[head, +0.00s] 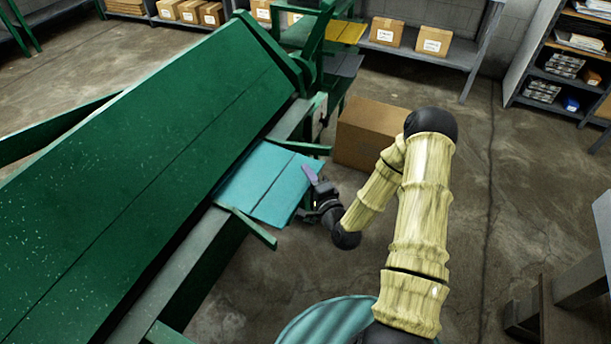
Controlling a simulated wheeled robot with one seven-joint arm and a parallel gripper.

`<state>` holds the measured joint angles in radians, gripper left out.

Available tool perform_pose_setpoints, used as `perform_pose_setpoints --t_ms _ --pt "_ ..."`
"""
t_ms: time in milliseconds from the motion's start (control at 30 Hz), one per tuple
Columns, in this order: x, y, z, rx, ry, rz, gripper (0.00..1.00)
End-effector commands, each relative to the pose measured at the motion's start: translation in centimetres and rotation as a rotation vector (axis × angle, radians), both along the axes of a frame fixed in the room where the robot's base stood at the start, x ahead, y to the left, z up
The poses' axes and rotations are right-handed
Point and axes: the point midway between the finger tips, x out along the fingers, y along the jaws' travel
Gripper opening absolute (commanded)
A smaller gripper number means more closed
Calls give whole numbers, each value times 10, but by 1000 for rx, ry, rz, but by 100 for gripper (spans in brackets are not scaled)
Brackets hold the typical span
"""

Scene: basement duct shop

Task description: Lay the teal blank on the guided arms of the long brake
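The teal blank (262,180) is a flat sheet with a dark line across it. It spans between two green arms of the long brake (130,170), the far arm (300,146) and the near arm (250,229). Its left edge meets the brake's grey front bed; whether it rests fully on both arms is hard to tell. My gripper (308,178) is at the blank's right edge, with a purple finger overlapping that edge in the picture. The other finger is hidden, so I cannot see whether it is closed on the sheet.
A cardboard box (372,132) stands on the floor just beyond my gripper. Shelves with small boxes (433,40) line the back wall, and a shelf unit (565,65) stands at right. A grey table edge (580,278) is at lower right. The floor between is clear.

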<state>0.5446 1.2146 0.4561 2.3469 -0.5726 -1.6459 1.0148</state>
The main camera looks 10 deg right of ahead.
Motion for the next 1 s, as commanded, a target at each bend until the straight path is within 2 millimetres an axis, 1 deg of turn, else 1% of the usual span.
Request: perform_pose_setpoints --t_ms 200,400,433,467,700,833,1000 --pt "-39 -10 -3 2 6 1 31" --pt "-78 -19 -1 4 6 2 31" --pt "-82 -19 2 5 6 4 31" --pt "-83 -19 4 3 5 6 31" --pt "-102 -23 3 2 4 9 31" --pt "-106 -26 1 1 2 4 31" --pt "-106 -27 0 1 1 2 31"
